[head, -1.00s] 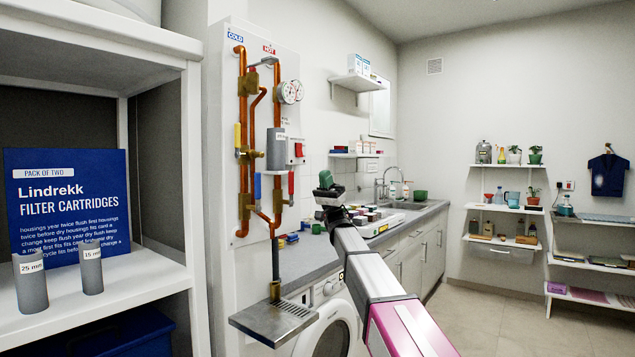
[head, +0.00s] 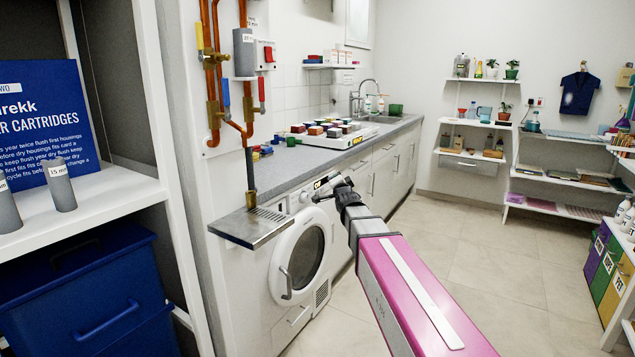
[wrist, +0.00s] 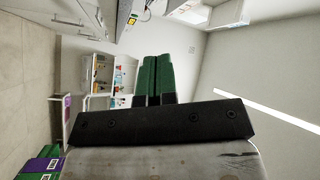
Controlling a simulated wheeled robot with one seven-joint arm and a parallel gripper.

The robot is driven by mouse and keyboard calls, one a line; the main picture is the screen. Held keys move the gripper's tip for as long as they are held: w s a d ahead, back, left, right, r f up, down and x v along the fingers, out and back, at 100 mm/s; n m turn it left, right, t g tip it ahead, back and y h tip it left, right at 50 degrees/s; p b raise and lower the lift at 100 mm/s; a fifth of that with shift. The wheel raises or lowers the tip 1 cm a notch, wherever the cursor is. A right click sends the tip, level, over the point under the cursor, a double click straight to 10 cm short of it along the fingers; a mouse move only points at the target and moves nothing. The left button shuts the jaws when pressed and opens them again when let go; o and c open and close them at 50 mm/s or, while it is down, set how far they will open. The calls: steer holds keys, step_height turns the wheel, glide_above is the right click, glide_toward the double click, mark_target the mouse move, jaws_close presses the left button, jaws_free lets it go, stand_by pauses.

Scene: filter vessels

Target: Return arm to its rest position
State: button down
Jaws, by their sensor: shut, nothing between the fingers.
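My arm reaches forward from the lower right in the head view, a pink and grey link in front of the washing machine (head: 300,255). Its dark wrist end is near the counter's front edge, and the fingers are too small to make out there. In the wrist view my gripper (wrist: 157,62) shows as two green fingers side by side, touching, with nothing between them. The wrist picture is turned on its side.
At left is a white shelf unit with a blue filter cartridge box (head: 45,125), grey cylinders (head: 58,187) and a blue bin (head: 95,300). A metal drip tray (head: 250,226) juts out beside the washing machine. The counter (head: 225,172) runs behind. Floor to the right is open.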

steer(key=s+d+f+n+g+h, duration=0.1)
steer(key=s+d+f+n+g, duration=0.2)
steer(key=f, duration=0.5)
steer(key=s+d+f+g+h, duration=0.1)
steer(key=s+d+f+g, duration=0.25)
steer(key=f, duration=0.45)
steer(key=s+d+f+n+g, duration=0.1)
steer(key=s+f+g, duration=0.3)
steer(key=s, duration=0.5)
steer(key=s+d+f+n+g, duration=0.2)
steer(key=s+f+n+g, duration=0.1)
steer(key=s+f, duration=0.4)
steer(key=s+d+f+n+g+h, duration=0.1)
steer(key=s+d+f+n+g, duration=0.1)
steer(key=s+f+g, duration=0.4)
steer(key=s+n, duration=0.1)
steer(key=s, duration=0.4)
steer(key=shift+f, duration=0.25)
